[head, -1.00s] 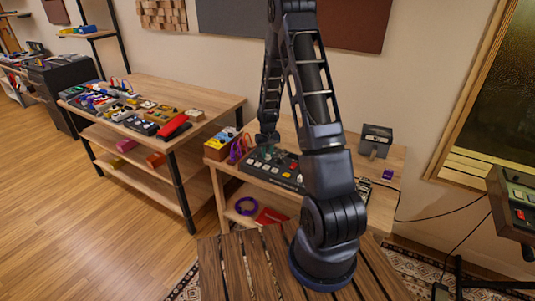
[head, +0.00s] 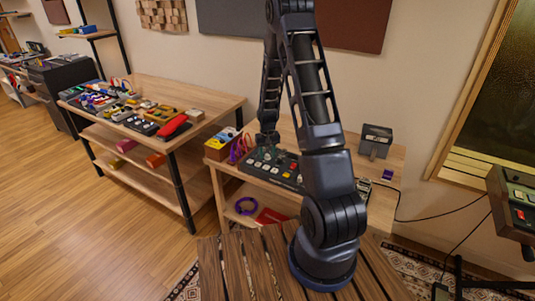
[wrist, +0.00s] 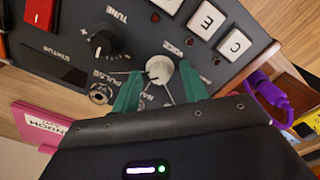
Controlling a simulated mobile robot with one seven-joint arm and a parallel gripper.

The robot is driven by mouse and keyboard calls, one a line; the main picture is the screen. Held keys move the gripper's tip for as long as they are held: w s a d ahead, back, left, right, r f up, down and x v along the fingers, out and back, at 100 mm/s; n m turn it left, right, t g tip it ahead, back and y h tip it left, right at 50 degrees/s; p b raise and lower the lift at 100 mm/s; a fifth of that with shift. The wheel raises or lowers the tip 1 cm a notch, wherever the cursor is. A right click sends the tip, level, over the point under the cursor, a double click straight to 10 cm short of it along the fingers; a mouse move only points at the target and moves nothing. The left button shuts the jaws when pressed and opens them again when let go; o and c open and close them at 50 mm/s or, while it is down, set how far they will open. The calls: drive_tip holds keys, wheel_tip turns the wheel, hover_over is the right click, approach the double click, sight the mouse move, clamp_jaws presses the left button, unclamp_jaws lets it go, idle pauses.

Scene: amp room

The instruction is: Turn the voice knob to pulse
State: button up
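The voice knob (wrist: 160,69) is a small pale grey round knob on a dark panel, with "VOICE" printed above right of it in the wrist view. The "PULSE" label (wrist: 103,76) is to its left, with thin printed lines running from the knob to the labels. A dark mark on the knob seems to face lower left; its exact setting is unclear. My gripper (wrist: 158,76) has green fingers, one on each side of the knob, with narrow gaps showing. In the head view my gripper (head: 267,146) is low over the dark device (head: 284,172); the knob is hidden there.
A black tune knob (wrist: 104,38), white keys (wrist: 208,20) and a red switch (wrist: 40,12) are close by on the panel. A purple cable (wrist: 272,95) lies beside it. A yellow box (head: 219,145) stands left of the device, and a grey stand (head: 375,140) stands right.

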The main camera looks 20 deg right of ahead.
drive_tip(key=shift+r, duration=0.1)
wheel_tip(320, 180, up, 11)
drive_tip(key=shift+f, duration=0.2)
idle(0.4)
